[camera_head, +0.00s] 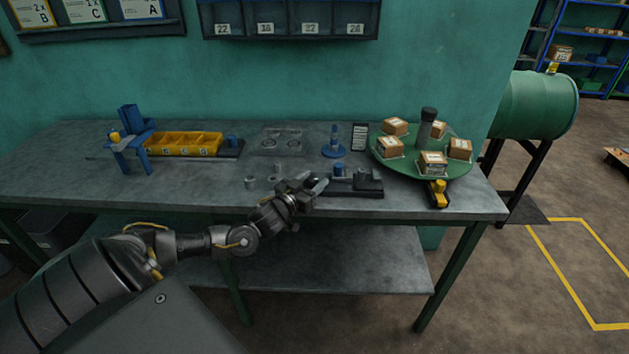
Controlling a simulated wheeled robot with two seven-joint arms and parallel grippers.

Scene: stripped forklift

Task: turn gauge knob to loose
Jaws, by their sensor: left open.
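A dark fixture (374,190) lies at the front edge of the bench, with a small blue part (339,170) and grey blocks on top. It may be the gauge; I cannot make out a knob or its setting at this size. My left gripper (315,184) is open, with its fingers pointing right, just left of the fixture. It looks empty, and I cannot tell whether its tips touch the fixture. The gripper may hide the fixture's left end. My right gripper is not in view.
Small grey cylinders (251,183) stand left of my gripper. Behind are a clear tray (281,141), a blue stand (334,150) and a yellow bin row (184,144). A green turntable (463,167) with small boxes is at right. The bench's left front is clear.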

